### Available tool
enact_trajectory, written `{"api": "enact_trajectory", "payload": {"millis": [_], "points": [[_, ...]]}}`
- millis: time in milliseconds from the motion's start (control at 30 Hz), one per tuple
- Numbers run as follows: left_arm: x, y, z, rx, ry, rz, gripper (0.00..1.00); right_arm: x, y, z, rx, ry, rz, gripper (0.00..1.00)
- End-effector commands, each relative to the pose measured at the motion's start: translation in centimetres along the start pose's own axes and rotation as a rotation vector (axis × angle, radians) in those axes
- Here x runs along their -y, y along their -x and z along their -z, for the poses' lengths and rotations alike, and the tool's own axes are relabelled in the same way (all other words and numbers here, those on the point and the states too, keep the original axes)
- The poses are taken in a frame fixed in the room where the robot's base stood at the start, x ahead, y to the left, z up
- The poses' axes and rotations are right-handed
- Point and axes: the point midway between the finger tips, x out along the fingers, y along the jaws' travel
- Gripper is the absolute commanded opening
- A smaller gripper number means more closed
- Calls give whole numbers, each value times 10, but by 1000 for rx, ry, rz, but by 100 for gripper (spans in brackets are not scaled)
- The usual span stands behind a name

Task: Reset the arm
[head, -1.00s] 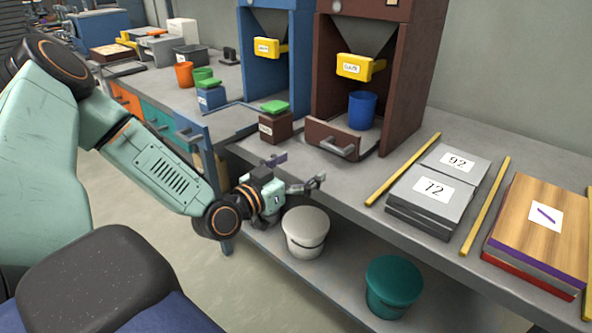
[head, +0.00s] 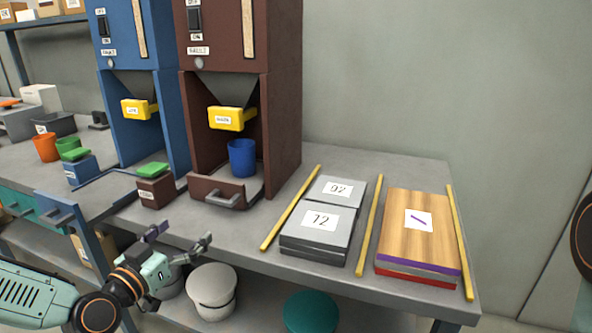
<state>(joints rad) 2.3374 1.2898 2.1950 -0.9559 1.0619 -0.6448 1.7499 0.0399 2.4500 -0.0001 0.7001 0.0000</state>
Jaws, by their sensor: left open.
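My left gripper (head: 180,240) is open and empty, in the lower left of the head view. It is in front of the bench's front edge, with its fingers pointing up and right toward the brown machine (head: 240,100). The drawer (head: 218,190) of that machine is to the right of and above the fingers. A blue cup (head: 242,157) stands inside the machine under its yellow spout (head: 226,118). My right gripper is not in view.
A blue machine (head: 140,60) stands left of the brown one. Grey blocks marked 92 and 72 (head: 318,222) and a wooden board (head: 418,230) lie between yellow strips on the bench (head: 425,170). White (head: 212,288) and teal (head: 311,312) buckets are on the lower shelf.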

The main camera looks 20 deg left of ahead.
Motion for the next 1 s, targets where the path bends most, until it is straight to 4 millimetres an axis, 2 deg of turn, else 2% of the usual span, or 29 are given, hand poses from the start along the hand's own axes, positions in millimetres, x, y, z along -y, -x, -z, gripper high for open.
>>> {"api": "enact_trajectory", "payload": {"millis": [567, 1000], "points": [[1, -20, -1, 5, -6, -1, 93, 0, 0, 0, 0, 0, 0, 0], [-1, -51, -1, 3, -5, -3, 93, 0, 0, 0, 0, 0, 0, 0]]}}
